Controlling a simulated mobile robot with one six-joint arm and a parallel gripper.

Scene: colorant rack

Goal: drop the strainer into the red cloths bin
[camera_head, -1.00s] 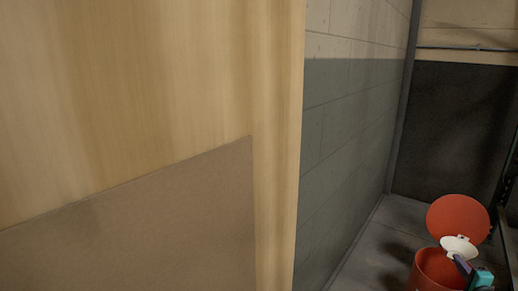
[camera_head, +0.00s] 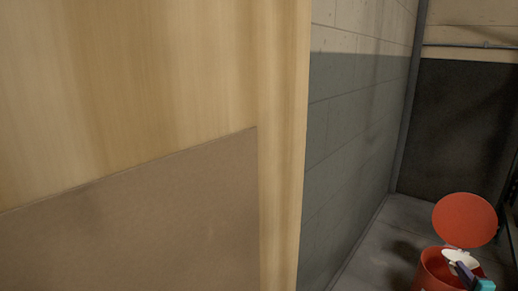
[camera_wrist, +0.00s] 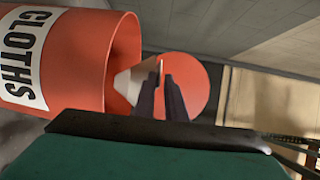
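The red cloths bin (camera_head: 432,272) stands at the bottom right of the head view, with its round red lid (camera_head: 465,219) raised open behind it. In the wrist view the bin (camera_wrist: 92,60) shows its white CLOTHS label and open mouth, with the lid (camera_wrist: 196,82) beyond. The white strainer (camera_head: 460,258) is at the bin's mouth. It shows as a pale cone in the wrist view (camera_wrist: 131,84), its tip pointing to the bin's opening. My gripper (camera_wrist: 166,84) is shut on the strainer's edge. How far the strainer sits inside the rim is hard to tell.
A large wooden panel (camera_head: 130,70) fills the left of the head view, close to the camera. A grey block wall (camera_head: 350,140) runs behind it to a dark panel (camera_head: 450,120). Grey floor (camera_head: 385,240) is clear left of the bin.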

